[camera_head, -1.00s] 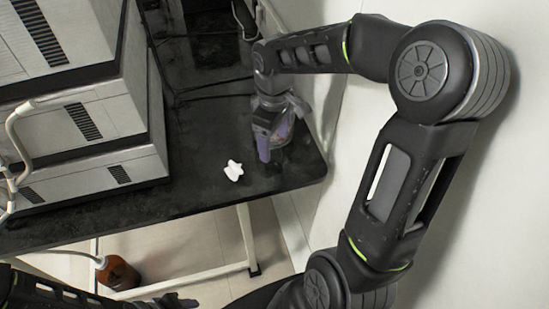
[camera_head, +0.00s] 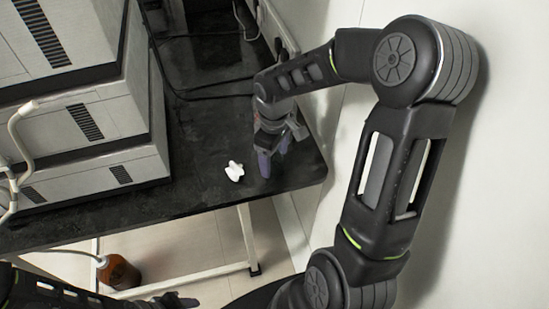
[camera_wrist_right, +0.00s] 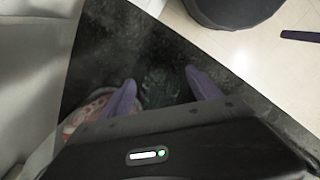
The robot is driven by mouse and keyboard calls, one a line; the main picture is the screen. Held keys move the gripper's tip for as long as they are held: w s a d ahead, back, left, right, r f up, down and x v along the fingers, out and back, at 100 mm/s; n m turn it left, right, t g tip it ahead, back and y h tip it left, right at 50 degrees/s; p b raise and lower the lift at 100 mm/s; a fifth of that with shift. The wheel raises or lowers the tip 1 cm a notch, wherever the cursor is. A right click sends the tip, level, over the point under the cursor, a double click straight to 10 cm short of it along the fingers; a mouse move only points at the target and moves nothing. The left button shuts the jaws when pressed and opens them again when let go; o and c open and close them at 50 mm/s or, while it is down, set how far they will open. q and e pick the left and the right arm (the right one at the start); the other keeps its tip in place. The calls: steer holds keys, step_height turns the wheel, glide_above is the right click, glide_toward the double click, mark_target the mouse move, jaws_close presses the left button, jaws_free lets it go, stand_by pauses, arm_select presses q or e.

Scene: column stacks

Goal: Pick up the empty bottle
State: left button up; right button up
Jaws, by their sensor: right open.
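My right gripper (camera_head: 274,156) is open and points down over the black tabletop, near its right front corner. In the right wrist view its two purple fingers (camera_wrist_right: 160,80) are spread. A faint, see-through shape (camera_wrist_right: 160,90) shows between them; I cannot tell whether it is the empty bottle. A brown bottle (camera_head: 120,273) stands below the table, with a tube at its top; I cannot tell whether it is empty. My left gripper (camera_head: 176,300) is dark and partly seen at the bottom edge, away from the tabletop.
A small white object (camera_head: 235,171) lies on the black table (camera_head: 205,190), left of my right gripper. A red-and-white round thing (camera_wrist_right: 88,112) is beside the left finger in the wrist view. Stacked white instruments (camera_head: 95,170) fill the left side. A wall (camera_head: 325,110) stands close on the right.

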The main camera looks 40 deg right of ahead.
steer(key=shift+c, duration=0.2)
stand_by(0.3)
steer(key=c, duration=1.5)
steer(key=shift+o, duration=0.2)
steer(key=shift+r, duration=0.15)
step_height(320, 180, up, 10)
steer(key=shift+f, duration=0.1)
